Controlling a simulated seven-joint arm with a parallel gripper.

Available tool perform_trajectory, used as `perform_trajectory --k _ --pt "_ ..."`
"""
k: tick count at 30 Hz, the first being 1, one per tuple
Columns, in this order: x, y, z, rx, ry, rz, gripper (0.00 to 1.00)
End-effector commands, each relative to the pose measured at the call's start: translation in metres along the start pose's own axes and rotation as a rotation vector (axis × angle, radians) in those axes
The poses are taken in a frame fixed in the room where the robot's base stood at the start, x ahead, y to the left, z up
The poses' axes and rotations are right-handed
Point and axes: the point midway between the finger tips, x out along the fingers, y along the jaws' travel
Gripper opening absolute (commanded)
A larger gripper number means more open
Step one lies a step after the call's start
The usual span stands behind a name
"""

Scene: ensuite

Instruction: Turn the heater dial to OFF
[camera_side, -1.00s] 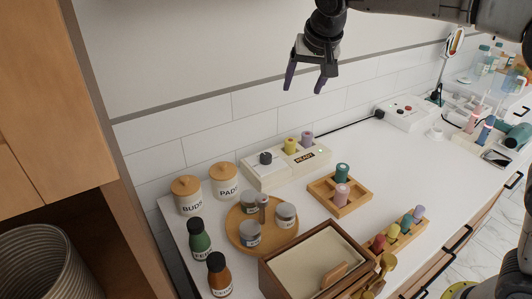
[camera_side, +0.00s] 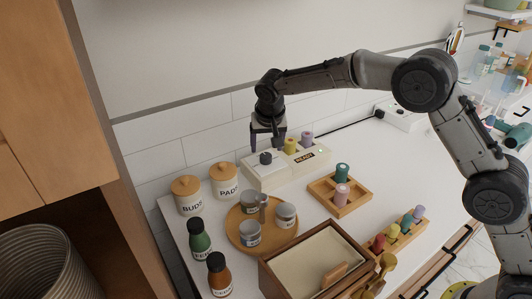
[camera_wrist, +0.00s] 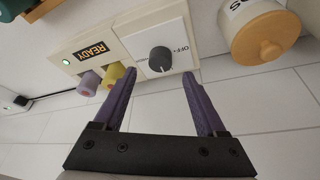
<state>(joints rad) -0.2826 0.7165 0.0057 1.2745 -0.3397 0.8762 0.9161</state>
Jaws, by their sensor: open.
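The heater (camera_side: 252,181) is a cream box at the back of the counter against the tiled wall. Its dark round dial (camera_side: 266,158) sits on a white panel at the left end; in the wrist view the dial (camera_wrist: 160,59) has a pale pointer line and an OFF marking beside it. My gripper (camera_side: 268,143) is open just above the dial, pointing down. In the wrist view my purple fingers (camera_wrist: 160,80) are spread on both sides of the dial panel, with nothing between them. Whether they touch the dial I cannot tell.
Yellow and purple rollers (camera_side: 290,145) stand in the heater to the right of the dial, by a READY display (camera_side: 305,158). A PADS jar (camera_side: 224,182) stands close on the left. A wooden divided tray (camera_side: 325,193) and round tray (camera_side: 240,235) lie in front.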

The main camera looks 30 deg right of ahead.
Motion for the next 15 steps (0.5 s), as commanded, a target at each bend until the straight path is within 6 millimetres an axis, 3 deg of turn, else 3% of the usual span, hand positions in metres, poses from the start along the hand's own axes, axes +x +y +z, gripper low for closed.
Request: perform_trajectory --k 6,15 --pt "0.033 0.000 0.000 0.000 0.000 0.001 0.74" --pt "0.045 0.000 -0.001 0.000 0.001 -0.001 0.74"
